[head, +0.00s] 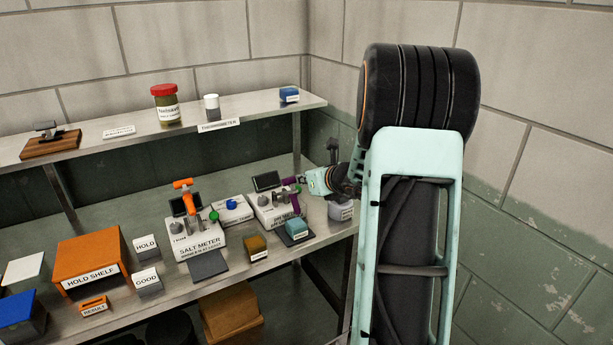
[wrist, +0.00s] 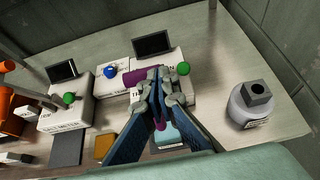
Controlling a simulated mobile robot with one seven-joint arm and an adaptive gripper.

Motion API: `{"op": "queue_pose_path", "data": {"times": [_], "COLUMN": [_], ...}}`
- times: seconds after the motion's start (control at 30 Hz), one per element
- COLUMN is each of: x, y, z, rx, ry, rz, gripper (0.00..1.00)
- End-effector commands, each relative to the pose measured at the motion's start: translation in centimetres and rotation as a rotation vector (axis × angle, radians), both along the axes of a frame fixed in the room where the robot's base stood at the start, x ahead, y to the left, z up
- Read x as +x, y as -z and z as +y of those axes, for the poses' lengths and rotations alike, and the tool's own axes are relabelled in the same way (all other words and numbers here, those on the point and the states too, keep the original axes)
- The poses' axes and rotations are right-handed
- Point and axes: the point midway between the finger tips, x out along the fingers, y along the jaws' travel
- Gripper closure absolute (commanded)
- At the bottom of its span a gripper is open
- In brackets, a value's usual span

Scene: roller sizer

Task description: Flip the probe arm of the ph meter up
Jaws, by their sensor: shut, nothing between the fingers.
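A white meter (head: 268,212) with a dark screen and a purple probe arm (head: 291,182) stands at the right of the bench; I take it as the ph meter, though its label is partly hidden. The purple arm has a thick crosspiece on top and a part hanging down at the front. In the wrist view the purple crosspiece (wrist: 140,76) lies beside my fingertips, and a purple end shows between my fingers. My gripper (head: 306,179) is shut and empty, close against the purple arm; whether it touches cannot be told. It also fills the middle of the wrist view (wrist: 158,82).
A salt meter (head: 198,240) with an orange arm stands to the left. A green knob (wrist: 183,68) sits just right of my fingertips. A teal block (head: 297,227) lies in front of the meter. A grey jar (wrist: 246,112) stands to the right. A shelf (head: 250,112) runs behind.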

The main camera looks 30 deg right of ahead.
Motion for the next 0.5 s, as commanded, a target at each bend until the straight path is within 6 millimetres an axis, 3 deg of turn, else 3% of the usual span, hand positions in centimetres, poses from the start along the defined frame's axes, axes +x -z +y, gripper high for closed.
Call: {"op": "queue_pose_path", "data": {"times": [0.5], "x": [5.9], "y": [-3.7], "z": [0.4], "rx": [0.001], "ry": [-0.004], "rz": [-0.008], "gripper": [1.0]}}
